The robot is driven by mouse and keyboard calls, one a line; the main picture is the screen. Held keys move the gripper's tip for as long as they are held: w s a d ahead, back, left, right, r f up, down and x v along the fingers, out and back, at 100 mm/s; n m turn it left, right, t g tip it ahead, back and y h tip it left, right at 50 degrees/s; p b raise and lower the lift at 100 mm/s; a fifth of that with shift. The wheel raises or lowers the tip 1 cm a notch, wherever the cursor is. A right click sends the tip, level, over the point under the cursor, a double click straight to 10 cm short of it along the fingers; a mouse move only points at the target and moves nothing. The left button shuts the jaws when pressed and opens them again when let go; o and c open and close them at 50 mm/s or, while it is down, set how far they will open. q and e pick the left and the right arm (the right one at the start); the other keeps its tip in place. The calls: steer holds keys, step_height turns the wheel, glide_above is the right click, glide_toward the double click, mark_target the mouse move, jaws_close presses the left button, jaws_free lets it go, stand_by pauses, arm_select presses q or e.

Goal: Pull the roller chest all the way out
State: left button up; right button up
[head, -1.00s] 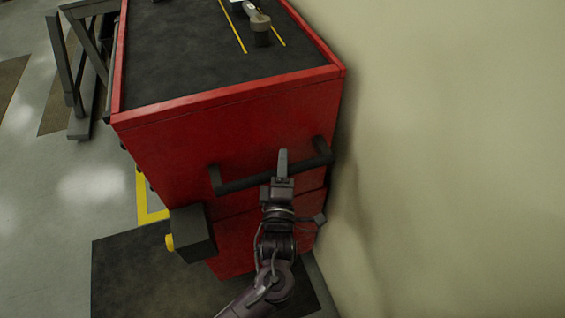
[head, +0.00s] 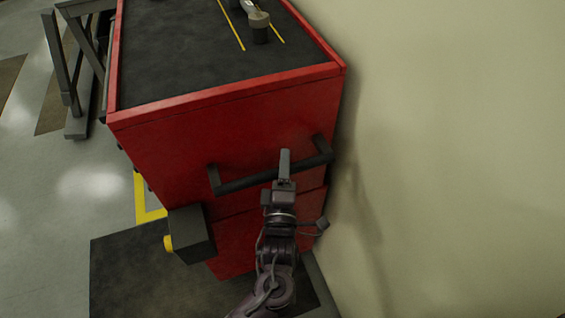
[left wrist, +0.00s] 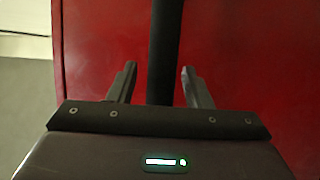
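The red roller chest (head: 225,135) stands against the wall, with a black top and a dark bar handle (head: 240,183) across its near end. My left gripper (head: 284,165) is at the right half of this handle. In the left wrist view, the handle bar (left wrist: 165,50) runs upright between the two spread fingers of my left gripper (left wrist: 160,88). A gap shows on each side of the bar, so the gripper is open around it, not clamped. The red end panel (left wrist: 240,70) fills the background. My right gripper is not in view.
A pale wall (head: 450,150) runs close along the chest's right side. A dark box with a yellow knob (head: 192,235) sits at the chest's lower left. A dark mat (head: 125,275) lies on the floor below. A grey frame (head: 75,80) stands at upper left. Open floor lies left.

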arm_select(q)
steer(key=shift+w, duration=0.2)
steer(key=shift+s+f, duration=0.1)
steer(key=b+v, duration=0.2)
steer(key=v, duration=0.5)
steer(key=shift+s+b, duration=0.3)
steer(key=shift+s, duration=0.05)
